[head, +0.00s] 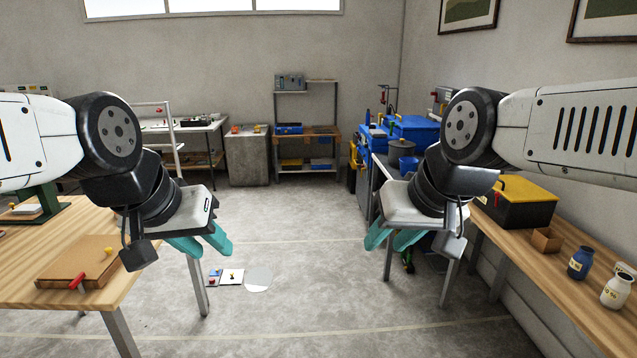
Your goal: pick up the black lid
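A dark, round, lid-like shape (402,144) shows on the counter at the back right, beside blue containers. It is small and far off, and I cannot tell for sure whether it is the black lid or what lies under it. My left gripper (210,252) hangs over the floor at centre left, with its teal fingers apart and nothing between them. My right gripper (385,246) hangs at centre right in front of the counter, also with its fingers apart and empty. Both are far from the dark shape and nearer to me.
A wooden table (55,238) stands at left. A wooden bench (560,275) at right holds a black box with a yellow top (515,203) and jars (580,262). Blue containers (410,128) crowd the back counter. The middle floor is mostly clear, with flat items (232,276) on it.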

